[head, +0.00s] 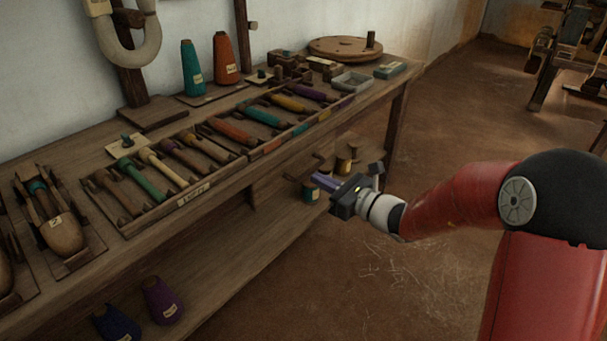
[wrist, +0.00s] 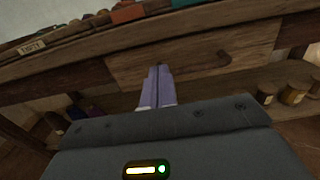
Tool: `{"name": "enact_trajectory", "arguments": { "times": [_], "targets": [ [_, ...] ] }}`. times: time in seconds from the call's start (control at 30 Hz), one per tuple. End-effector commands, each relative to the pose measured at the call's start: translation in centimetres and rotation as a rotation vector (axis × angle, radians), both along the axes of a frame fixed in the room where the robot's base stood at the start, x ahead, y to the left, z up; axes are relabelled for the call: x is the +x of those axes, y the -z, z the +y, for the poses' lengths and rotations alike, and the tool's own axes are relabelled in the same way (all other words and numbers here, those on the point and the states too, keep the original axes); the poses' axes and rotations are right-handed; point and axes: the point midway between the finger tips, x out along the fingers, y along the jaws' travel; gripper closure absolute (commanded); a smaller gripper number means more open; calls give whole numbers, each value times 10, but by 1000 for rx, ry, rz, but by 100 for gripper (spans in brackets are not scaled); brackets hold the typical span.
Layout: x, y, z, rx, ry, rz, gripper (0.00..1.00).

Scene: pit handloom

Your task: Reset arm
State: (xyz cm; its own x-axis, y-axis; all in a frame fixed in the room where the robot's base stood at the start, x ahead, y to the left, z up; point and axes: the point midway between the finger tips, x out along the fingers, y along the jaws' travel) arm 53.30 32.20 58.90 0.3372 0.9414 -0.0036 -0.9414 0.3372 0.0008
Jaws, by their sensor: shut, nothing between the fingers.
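My gripper (head: 308,186) is shut and empty at the end of my red arm. It hangs in front of the long wooden bench (head: 262,162), near its front edge, and points toward the bench. In the wrist view the two pale fingers (wrist: 157,75) lie together. A drawer front (wrist: 195,65) with a small dark handle shows beyond them. I cannot tell whether the fingertips touch the bench.
On the bench, trays hold bobbins, including a green one (head: 143,180) and an orange one (head: 231,131). Cones (head: 192,69) stand behind. A lower shelf (head: 225,262) holds spools and cones. Open floor (head: 440,125) lies to the right, with a wooden frame (head: 545,75) beyond.

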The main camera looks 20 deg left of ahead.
Motion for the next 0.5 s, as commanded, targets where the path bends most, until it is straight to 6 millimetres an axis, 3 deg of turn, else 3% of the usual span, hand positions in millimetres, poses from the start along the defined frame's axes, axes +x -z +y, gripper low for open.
{"name": "enact_trajectory", "arguments": {
  "times": [0.2, 0.5],
  "targets": [
    [-13, 0, -38, 0, 2, -1, 100],
    [-21, -2, -52, -7, -6, -7, 100]
  ]
}}
